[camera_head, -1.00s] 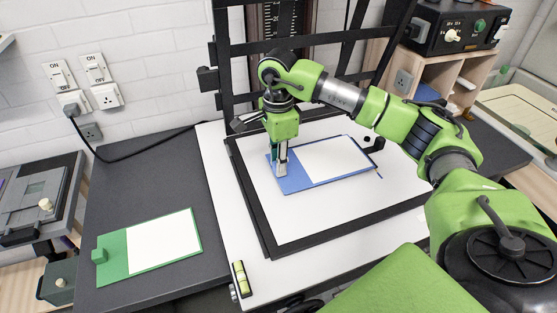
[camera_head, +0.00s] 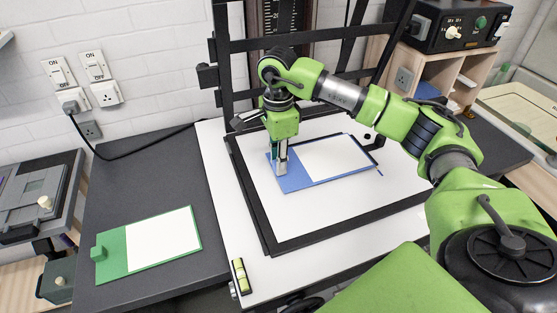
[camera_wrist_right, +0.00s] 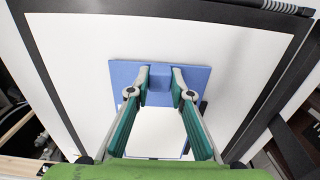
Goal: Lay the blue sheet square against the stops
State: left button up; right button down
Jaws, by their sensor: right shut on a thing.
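The blue sheet (camera_head: 295,181), with a white panel on it, lies on the white baseboard inside the black frame. My right gripper (camera_head: 281,168) reaches down at its left end. In the right wrist view, the gripper (camera_wrist_right: 160,82) is shut on a blue block (camera_wrist_right: 160,95) standing on the blue sheet (camera_wrist_right: 122,74). A small black stop (camera_head: 376,143) stands by the sheet's far right corner. A thin dark strip runs along the sheet's right edge. I cannot tell whether the sheet touches the stops. My left gripper is out of view.
A green sheet (camera_head: 115,254) with a white panel lies on the dark counter (camera_head: 150,170) at left. A yellow level (camera_head: 241,276) lies at the baseboard's front left. The black frame (camera_head: 259,216) borders the white surface (camera_head: 320,215), which is bare in front.

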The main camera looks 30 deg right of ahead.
jog(key=shift+f+b, duration=0.35)
jog(key=shift+f, duration=0.1)
dwell(0.6)
jog(key=c, duration=1.7)
grip_release()
jog(key=shift+r, duration=0.2)
jog(key=shift+r+p, duration=2.5)
jog(key=shift+r, duration=1.35)
jog(key=shift+r, duration=0.1)
notch_tip(320, 180, up, 12)
jog(key=shift+f, duration=0.1)
jog(key=shift+f, duration=0.1)
